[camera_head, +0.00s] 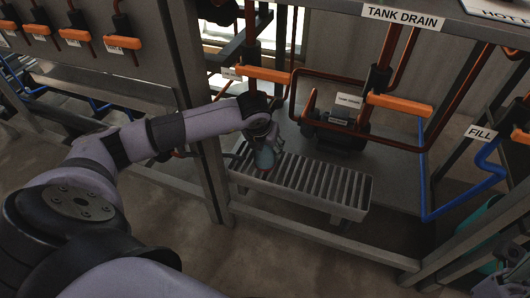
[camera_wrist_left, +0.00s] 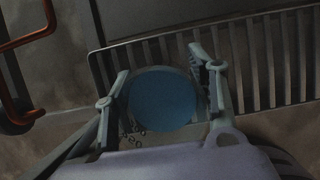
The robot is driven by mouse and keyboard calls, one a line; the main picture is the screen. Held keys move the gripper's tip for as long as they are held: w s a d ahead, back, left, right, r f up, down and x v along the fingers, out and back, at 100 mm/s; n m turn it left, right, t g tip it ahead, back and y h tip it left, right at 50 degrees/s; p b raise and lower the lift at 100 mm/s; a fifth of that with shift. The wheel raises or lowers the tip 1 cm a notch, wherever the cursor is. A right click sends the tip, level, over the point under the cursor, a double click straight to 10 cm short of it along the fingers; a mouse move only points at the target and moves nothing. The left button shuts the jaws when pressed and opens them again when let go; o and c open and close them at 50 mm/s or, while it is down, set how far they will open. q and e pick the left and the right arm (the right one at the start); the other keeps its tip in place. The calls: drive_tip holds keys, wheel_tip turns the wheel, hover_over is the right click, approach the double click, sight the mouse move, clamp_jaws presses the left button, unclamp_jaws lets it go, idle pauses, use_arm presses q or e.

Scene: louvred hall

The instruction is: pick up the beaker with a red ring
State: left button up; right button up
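A teal-blue beaker (camera_head: 264,158) is at my left gripper (camera_head: 268,140), over the left end of a slatted grey tray in the head view. A small reddish patch shows near its lower edge; I cannot tell whether it is a full ring. In the left wrist view the beaker is a dark blue disc (camera_wrist_left: 162,98) between the two fingers of my left gripper (camera_wrist_left: 160,62). One finger is on each side of it. Whether the fingers touch it is unclear in the dim light.
The slatted tray (camera_head: 354,211) stands low inside a metal frame, its right part empty. Orange-handled valves (camera_head: 262,75) and copper pipes hang above. Blue pipe (camera_head: 424,180) runs at right. A frame rail (camera_head: 320,240) crosses in front, and a post (camera_head: 212,165) stands left.

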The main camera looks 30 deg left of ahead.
use_arm(q)
drive_tip(key=c, duration=0.8)
drive_tip(key=shift+c, duration=0.8)
drive_tip(key=shift+r, duration=0.15)
